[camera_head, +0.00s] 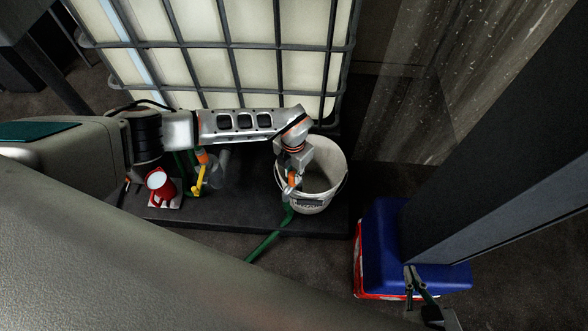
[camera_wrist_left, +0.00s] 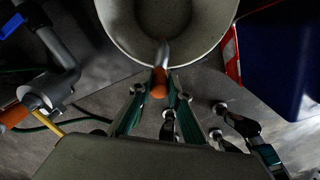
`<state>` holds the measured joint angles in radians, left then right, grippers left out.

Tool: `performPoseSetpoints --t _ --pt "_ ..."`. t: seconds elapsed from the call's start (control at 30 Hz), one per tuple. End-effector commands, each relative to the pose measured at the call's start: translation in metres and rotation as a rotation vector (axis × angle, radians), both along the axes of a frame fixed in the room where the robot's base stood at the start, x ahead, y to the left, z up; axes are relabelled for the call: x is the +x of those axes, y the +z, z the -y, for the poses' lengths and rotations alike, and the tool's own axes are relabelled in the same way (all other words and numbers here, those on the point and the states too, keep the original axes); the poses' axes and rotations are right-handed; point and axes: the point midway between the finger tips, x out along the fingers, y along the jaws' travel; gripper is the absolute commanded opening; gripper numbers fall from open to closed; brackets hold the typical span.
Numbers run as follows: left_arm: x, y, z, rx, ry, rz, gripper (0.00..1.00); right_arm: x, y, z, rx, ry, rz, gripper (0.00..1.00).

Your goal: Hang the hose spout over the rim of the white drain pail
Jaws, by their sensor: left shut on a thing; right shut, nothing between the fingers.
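The white drain pail (camera_head: 333,180) stands on the dark platform under the caged tank. My left gripper (camera_head: 291,182) is at the pail's near left side, shut on the orange part of the hose spout (camera_head: 292,178). The green hose (camera_head: 262,247) hangs from there to the floor. In the left wrist view, the grey spout tip (camera_wrist_left: 162,54) overlaps the near rim of the pail (camera_wrist_left: 213,42) and points inward, with the orange collar between the fingers (camera_wrist_left: 158,95). I cannot tell whether the spout touches the rim. My right gripper (camera_head: 409,272) is shut and empty at the lower right.
A valve with a yellow handle (camera_head: 200,179) and a red jug (camera_head: 161,190) are left of the pail. A blue and red box (camera_head: 379,240) stands to the right, by a dark post (camera_head: 490,160). The caged tank (camera_head: 220,60) is behind the pail.

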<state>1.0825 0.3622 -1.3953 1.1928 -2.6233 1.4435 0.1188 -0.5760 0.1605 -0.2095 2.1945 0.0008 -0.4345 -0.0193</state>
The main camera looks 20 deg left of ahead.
Motion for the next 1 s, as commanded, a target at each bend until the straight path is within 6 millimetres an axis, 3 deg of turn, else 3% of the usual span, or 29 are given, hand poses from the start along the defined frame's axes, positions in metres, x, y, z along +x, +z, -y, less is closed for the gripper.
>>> performPoseSetpoints --t 0.33,0.37,0.43,0.8,1.0 --pt "-0.002 -0.002 0.000 0.000 0.002 -0.004 0.00 0.003 0.001 0.001 0.000 -0.004 0.006 0.00" --pt "-0.002 -0.002 0.000 0.000 0.002 -0.004 0.20 0.004 0.001 0.001 0.000 -0.004 0.006 0.00" --pt "-0.002 -0.002 0.000 0.000 0.002 -0.004 0.37 0.004 0.001 0.002 -0.001 -0.004 0.007 0.00" --pt "-0.001 -0.002 -0.001 0.001 0.001 -0.004 0.37 0.001 -0.003 0.002 0.000 -0.008 -0.003 0.00" --pt "0.001 0.022 -0.001 0.001 0.001 0.001 0.37 0.001 -0.002 0.002 -0.001 -0.006 -0.001 0.00"
